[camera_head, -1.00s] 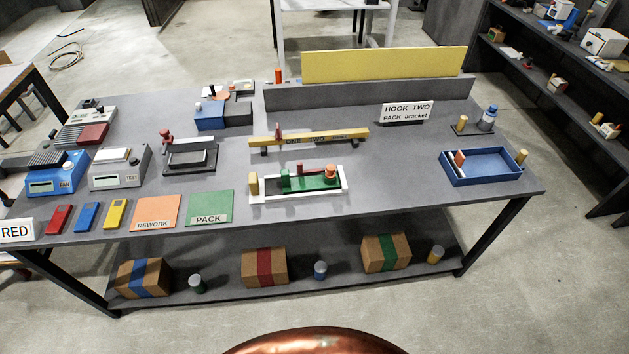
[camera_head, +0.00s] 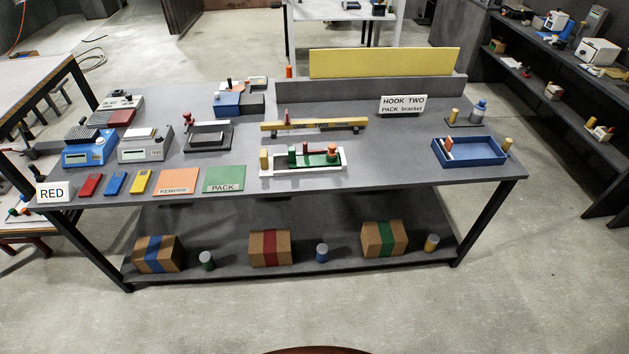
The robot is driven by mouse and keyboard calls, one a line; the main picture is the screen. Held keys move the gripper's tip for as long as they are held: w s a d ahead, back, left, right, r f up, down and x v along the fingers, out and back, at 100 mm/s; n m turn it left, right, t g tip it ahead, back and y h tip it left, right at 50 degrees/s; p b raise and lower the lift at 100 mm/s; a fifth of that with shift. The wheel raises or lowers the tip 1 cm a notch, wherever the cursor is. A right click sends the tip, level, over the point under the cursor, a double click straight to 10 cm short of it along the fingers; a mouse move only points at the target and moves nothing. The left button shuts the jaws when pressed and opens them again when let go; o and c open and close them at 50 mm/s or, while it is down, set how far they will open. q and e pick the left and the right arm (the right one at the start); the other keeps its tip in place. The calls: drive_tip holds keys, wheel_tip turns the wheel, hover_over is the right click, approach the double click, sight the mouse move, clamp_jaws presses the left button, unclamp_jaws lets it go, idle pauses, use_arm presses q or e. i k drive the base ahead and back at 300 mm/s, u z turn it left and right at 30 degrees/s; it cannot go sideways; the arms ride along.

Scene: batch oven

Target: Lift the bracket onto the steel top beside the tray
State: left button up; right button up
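The grey steel top (camera_head: 400,173) belongs to a long bench. A white-rimmed tray (camera_head: 283,171) stands at its front middle, holding a green piece (camera_head: 315,158) with red and orange parts. A blue tray (camera_head: 483,160) stands at the right end with a small orange-and-white item in it. A yellow bar (camera_head: 340,124) lies behind the white-rimmed tray. I cannot tell which item is the bracket. Neither of my grippers is in view.
Orange REWORK (camera_head: 179,181) and green PACK (camera_head: 225,179) mats lie at front left, near scales (camera_head: 145,147). A yellow panel (camera_head: 385,62) rises at the back. Boxes (camera_head: 270,248) stand on the lower shelf. The top between the trays is clear, as is the floor in front.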

sight(320, 160)
drive_tip(key=z, duration=0.1)
drive_tip(key=k, duration=0.4)
drive_tip(key=u, duration=1.2)
drive_tip(key=i, duration=0.75)
drive_tip(key=u, duration=0.55)
drive_tip(key=i, duration=0.85)
drive_tip(key=z, duration=0.7)
drive_tip(key=i, duration=0.7)
drive_tip(key=z, duration=0.75)
